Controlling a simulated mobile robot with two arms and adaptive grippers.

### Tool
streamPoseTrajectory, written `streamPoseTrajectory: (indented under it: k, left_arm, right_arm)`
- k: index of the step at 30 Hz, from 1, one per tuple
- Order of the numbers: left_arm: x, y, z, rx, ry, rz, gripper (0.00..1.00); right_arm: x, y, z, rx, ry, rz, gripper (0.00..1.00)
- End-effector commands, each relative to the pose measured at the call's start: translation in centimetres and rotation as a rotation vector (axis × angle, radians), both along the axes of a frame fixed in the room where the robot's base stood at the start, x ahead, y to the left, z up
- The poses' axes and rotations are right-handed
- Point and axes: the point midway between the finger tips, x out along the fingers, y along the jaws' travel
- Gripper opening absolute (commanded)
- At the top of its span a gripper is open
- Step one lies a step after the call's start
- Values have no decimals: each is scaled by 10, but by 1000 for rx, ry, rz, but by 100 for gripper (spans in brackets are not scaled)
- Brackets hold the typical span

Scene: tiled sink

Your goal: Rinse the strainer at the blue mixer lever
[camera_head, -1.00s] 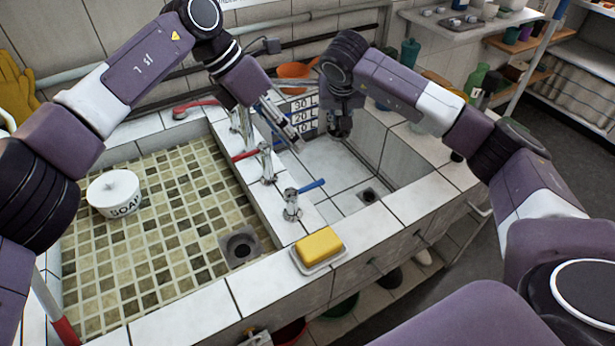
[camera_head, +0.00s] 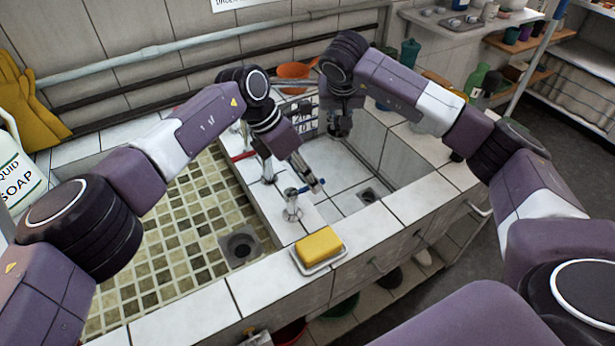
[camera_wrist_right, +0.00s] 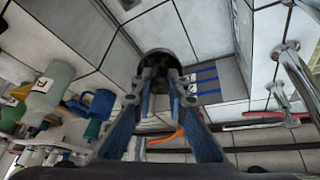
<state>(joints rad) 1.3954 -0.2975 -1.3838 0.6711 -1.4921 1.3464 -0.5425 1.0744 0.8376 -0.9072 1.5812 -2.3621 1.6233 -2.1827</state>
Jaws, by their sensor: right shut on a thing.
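The blue mixer lever (camera_head: 304,189) sits on the nearest chrome tap (camera_head: 292,208), on the divider between the basins. My left gripper (camera_head: 315,184) is at this lever, its fingertips overlapping it in the head view; whether they touch or are parted is unclear. My right gripper (camera_head: 338,132) is over the back of the white right basin. In the right wrist view my right gripper (camera_wrist_right: 160,85) is shut on a dark round thing (camera_wrist_right: 160,58), probably the strainer. Its details are too dark to make out. No water stream is visible.
A yellow sponge (camera_head: 318,243) lies in a dish on the front ledge. The white basin (camera_head: 345,175) has a dark drain (camera_head: 367,196). An orange bowl (camera_head: 294,71) stands behind. A depth-marked board (camera_head: 302,112) and another tap (camera_head: 266,162) are near my left gripper.

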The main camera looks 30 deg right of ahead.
Motion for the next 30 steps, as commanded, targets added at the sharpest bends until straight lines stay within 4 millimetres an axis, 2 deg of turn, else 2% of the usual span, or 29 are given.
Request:
streamPoseTrajectory:
  k: [8,16,30]
  left_arm:
    - [0,0,-2,1,0,0,27]
    - [0,0,-1,0,0,1,0]
    - [-1,0,-1,2,0,-31,0]
  right_arm:
    - [0,0,0,0,-1,0,0]
    - [0,0,0,0,-1,0,0]
    - [0,0,0,0,-1,0,0]
